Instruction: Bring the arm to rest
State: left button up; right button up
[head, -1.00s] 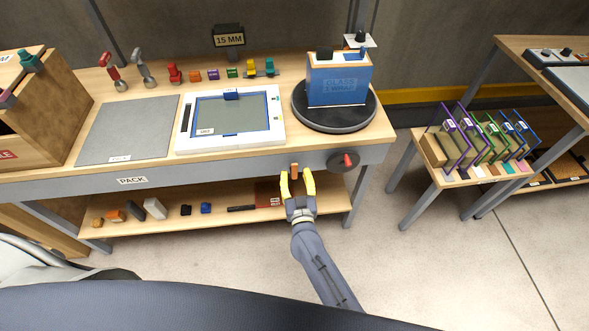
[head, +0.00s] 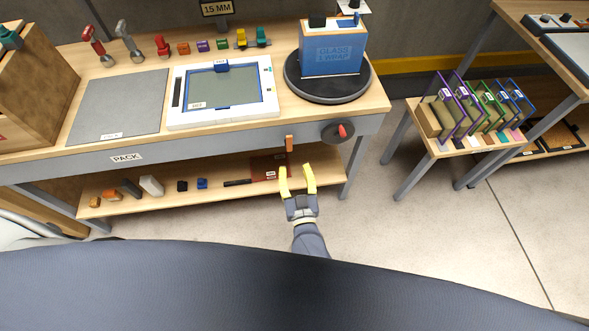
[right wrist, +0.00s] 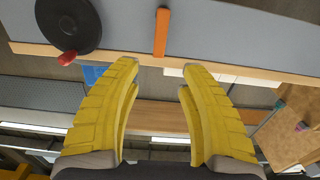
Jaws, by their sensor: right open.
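My right gripper (head: 297,180) has yellow fingers and is open and empty. In the head view it is in front of the packing bench (head: 225,145), below the bench's front edge and over the lower shelf's right end. In the right wrist view its two fingers (right wrist: 158,75) stand wide apart with nothing between them. Beyond them show the grey bench front with an orange tab (right wrist: 161,32) and a dark round knob with a red handle (right wrist: 68,22). Most of my right arm is hidden behind my own body. My left gripper is not in view.
The bench carries a grey mat (head: 118,105), a framed white panel (head: 222,113) and a blue box (head: 333,50) on a black turntable (head: 327,86). The lower shelf (head: 220,196) holds several small items. A stand with coloured dividers (head: 470,148) is at right. The floor (head: 420,240) between is clear.

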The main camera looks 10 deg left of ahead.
jog(key=s+f+g+y, duration=0.1)
jog(key=s+f+g, duration=0.1)
jog(key=f, duration=0.6)
jog(key=s+f+g, duration=0.2)
jog(key=s+f, duration=0.1)
jog(key=f, duration=0.6)
jog(key=s+d+f+g+h, duration=0.1)
jog(key=s+d+f+g, duration=0.15)
jog(key=f, duration=0.35)
jog(key=s+d+f+g, duration=0.1)
jog(key=s+d+f, duration=0.2)
jog(key=d+f, duration=0.15)
jog(key=s+d+f+g+h, duration=0.1)
jog(key=s+d+f, duration=0.2)
jog(key=f, duration=0.3)
jog(key=s+d+f+g+h, duration=0.1)
jog(key=s+d+f+g, duration=0.1)
jog(key=s+d+f, duration=0.3)
jog(key=s+d+f+g+h, duration=0.2)
jog(key=s+d+f, duration=0.3)
jog(key=s+d, duration=0.5)
jog(key=s+d+f+g+h, duration=0.1)
jog(key=s+d+f+g, duration=0.2)
jog(key=s, duration=1)
jog(key=d+f, duration=0.3)
jog(key=d, duration=0.2)
jog(key=shift+s+d+h, duration=0.15)
jog(key=shift+s+h, duration=0.2)
jog(key=shift+h, duration=0.05)
